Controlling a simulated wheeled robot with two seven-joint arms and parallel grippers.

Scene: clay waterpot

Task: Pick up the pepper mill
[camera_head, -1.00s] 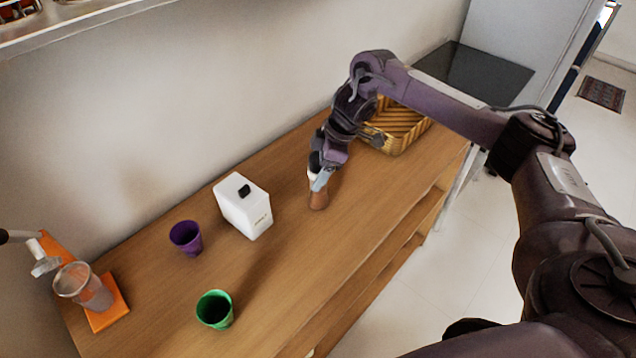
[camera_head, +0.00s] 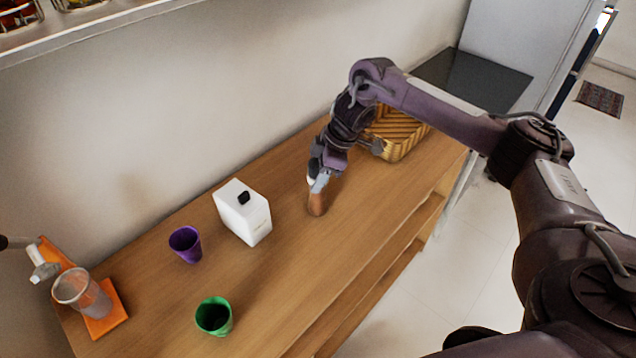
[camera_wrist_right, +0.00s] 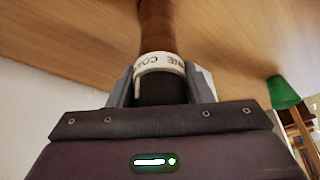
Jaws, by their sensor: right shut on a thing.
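The pepper mill (camera_head: 316,205) is brown and stands upright or nearly so on the wooden table, to the right of the white box. In the right wrist view, its brown body (camera_wrist_right: 157,28) has a white lettered band and a dark part between my fingers. My right gripper (camera_head: 319,184) is around its upper part and shut on it; in the right wrist view, my right gripper (camera_wrist_right: 160,85) has a finger on each side. I cannot tell whether its base touches the table.
On the table (camera_head: 270,300) are a white box (camera_head: 243,215), a purple cup (camera_head: 186,244), a green cup (camera_head: 214,316), a clear cup (camera_head: 85,293) by an orange stand (camera_head: 112,316) and a wicker basket (camera_head: 400,140) behind my arm. Bare wood lies right of the mill.

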